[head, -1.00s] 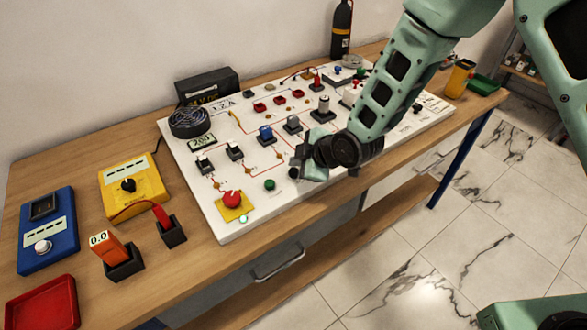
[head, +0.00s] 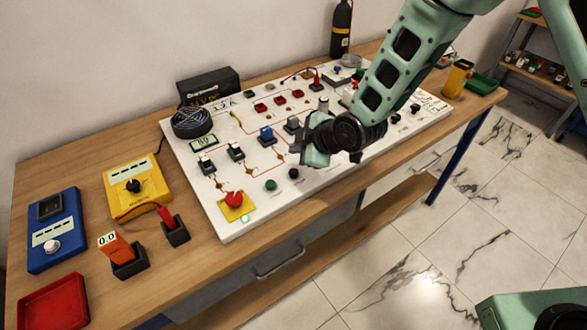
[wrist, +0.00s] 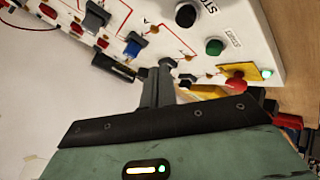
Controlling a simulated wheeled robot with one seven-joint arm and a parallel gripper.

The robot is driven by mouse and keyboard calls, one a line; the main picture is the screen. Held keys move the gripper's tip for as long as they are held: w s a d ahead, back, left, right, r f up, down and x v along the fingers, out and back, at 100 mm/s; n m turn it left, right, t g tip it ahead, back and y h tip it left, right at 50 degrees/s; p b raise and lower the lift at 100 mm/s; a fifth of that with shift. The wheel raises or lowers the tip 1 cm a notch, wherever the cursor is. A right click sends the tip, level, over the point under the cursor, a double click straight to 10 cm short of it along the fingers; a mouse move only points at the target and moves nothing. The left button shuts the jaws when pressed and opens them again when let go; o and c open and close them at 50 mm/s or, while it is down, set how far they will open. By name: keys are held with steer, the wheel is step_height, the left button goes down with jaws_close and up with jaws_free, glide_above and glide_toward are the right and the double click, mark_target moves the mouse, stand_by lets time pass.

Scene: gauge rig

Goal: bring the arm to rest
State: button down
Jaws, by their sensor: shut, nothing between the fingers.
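My gripper (head: 306,146) is shut and empty. In the head view it hangs over the white gauge panel (head: 228,228), right of the blue switch (head: 266,134), and the dark wrist hides part of the panel behind it. In the wrist view the closed fingers of my gripper (wrist: 158,84) point toward the panel's switches. The red mushroom button (wrist: 236,82) and the green button (wrist: 214,47) lie to their right. I cannot tell the exact gap between fingertips and panel.
On the wooden bench stand a yellow meter (head: 137,190), a blue box (head: 54,232), an orange device (head: 115,247) in a black holder, and a red tray (head: 54,304). A black cylinder (head: 341,30) stands at the back. The floor (head: 470,240) in front is clear.

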stand_by(0.6)
steer(key=s+d+r+m+g+h, duration=0.2)
steer(key=s+d+r+m, duration=0.1)
steer(key=s, duration=0.7)
steer(key=s+d+r+m+g+h+b, duration=0.1)
steer(key=s+d+r+m, duration=0.3)
steer(key=s, duration=0.6)
steer(key=s+d+r+m+g+h, duration=0.3)
steer(key=s+d+r, duration=0.2)
steer(key=s, duration=0.5)
steer(key=shift+d+r+b, duration=0.4)
steer(key=shift+r, duration=0.55)
